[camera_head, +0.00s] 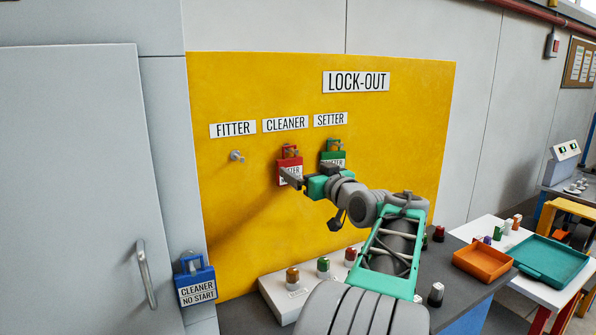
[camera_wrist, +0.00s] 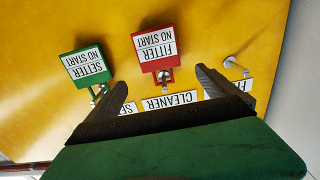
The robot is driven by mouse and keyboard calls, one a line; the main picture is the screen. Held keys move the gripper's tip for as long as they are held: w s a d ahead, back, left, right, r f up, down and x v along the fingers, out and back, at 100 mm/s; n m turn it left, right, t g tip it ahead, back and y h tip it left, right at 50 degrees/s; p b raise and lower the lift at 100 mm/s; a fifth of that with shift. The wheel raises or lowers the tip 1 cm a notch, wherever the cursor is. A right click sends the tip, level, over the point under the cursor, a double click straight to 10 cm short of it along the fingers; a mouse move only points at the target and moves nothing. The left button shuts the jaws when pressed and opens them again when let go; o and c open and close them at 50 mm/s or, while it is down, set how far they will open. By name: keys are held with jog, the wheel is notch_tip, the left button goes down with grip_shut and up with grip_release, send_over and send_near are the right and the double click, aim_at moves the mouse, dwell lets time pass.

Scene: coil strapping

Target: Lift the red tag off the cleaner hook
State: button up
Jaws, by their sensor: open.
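The red tag (camera_head: 288,162) hangs on the hook under the CLEANER label (camera_head: 285,124) of the yellow lock-out board. In the wrist view, which is upside down, the red tag (camera_wrist: 156,46) reads FITTER NO START, and its shackle and the hook end lie between my finger lines. My gripper (camera_head: 293,178) is open in front of the tag's lower part in the head view and hides some of its text. In the wrist view my gripper (camera_wrist: 160,82) has its fingers apart, one on each side of the shackle. I cannot tell whether they touch anything.
A green SETTER tag (camera_head: 333,153) hangs close on the right. The FITTER hook (camera_head: 237,156) on the left is bare. A blue CLEANER tag (camera_head: 196,282) hangs by the grey door. A control box (camera_head: 278,296) with buttons stands below, and an orange tray (camera_head: 483,263) is at right.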

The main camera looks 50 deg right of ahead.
aim_at(291, 161)
jog(key=p+x, duration=0.2)
jog(key=x, duration=0.4)
jog(key=shift+a, duration=0.1)
jog(key=shift+w, duration=0.5)
jog(key=shift+c, duration=0.6)
jog(key=c, duration=1.9)
jog(key=shift+r, duration=0.1)
jog(key=shift+r, duration=0.45)
